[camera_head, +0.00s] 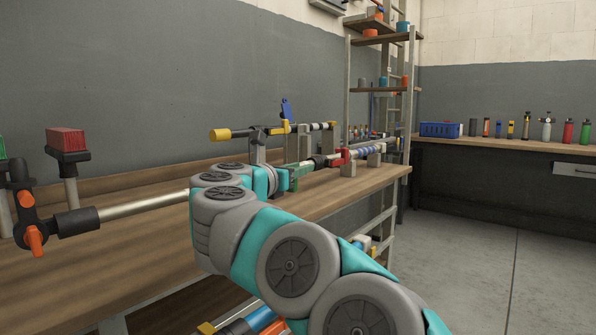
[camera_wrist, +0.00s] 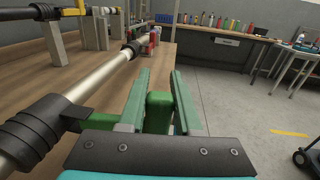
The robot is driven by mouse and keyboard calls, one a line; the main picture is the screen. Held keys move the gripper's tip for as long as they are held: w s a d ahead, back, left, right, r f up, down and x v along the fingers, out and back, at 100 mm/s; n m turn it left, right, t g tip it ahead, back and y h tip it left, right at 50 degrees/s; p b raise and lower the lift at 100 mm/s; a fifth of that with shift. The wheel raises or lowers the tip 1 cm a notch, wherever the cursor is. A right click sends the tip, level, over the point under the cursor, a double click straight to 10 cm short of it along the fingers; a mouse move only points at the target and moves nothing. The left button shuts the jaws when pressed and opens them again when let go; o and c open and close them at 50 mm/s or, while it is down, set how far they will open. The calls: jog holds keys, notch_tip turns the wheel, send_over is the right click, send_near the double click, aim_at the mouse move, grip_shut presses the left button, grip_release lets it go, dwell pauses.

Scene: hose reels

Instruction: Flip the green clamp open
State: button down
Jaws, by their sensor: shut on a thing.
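The green clamp (camera_wrist: 158,112) shows in the wrist view as a bright green block between the fingers, beside a metal pipe (camera_wrist: 106,75) with black fittings. My gripper (camera_wrist: 159,78) has two pale green fingers, one on each side of the green block, and is shut on it. In the head view my gripper (camera_head: 297,175) is at the bench's front side near the pipe. There I cannot clearly tell the clamp from the fingers. How far the clamp is swung cannot be told; its lower part is hidden by my gripper.
The pipe (camera_head: 145,205) runs along the wooden bench (camera_head: 110,265) on supports. An orange-handled valve (camera_head: 33,240) and a red block on a post (camera_head: 67,140) stand at left. A red clamp (camera_head: 341,156) sits beyond my gripper. Open floor (camera_head: 470,250) lies to the right.

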jog(key=shift+s+a+r+m+g+h, duration=0.1)
jog(key=shift+s+m+g+h, duration=0.3)
jog(key=shift+h, duration=0.2)
jog(key=shift+s+a+f+m+g+h, duration=0.15)
jog(key=shift+m+g+h, duration=0.25)
jog(key=shift+h, duration=0.2)
jog(key=shift+s+d+r+m+g+h, duration=0.15)
jog(key=shift+s+m+g+h, duration=0.15)
jog(key=shift+m+h, duration=0.25)
jog(key=shift+s+a, duration=0.1)
jog(key=shift+r, duration=0.1)
jog(key=c, duration=0.6)
grip_release()
jog(key=b+v, duration=0.1)
jog(key=v, duration=0.6)
jog(key=shift+s+a, duration=0.3)
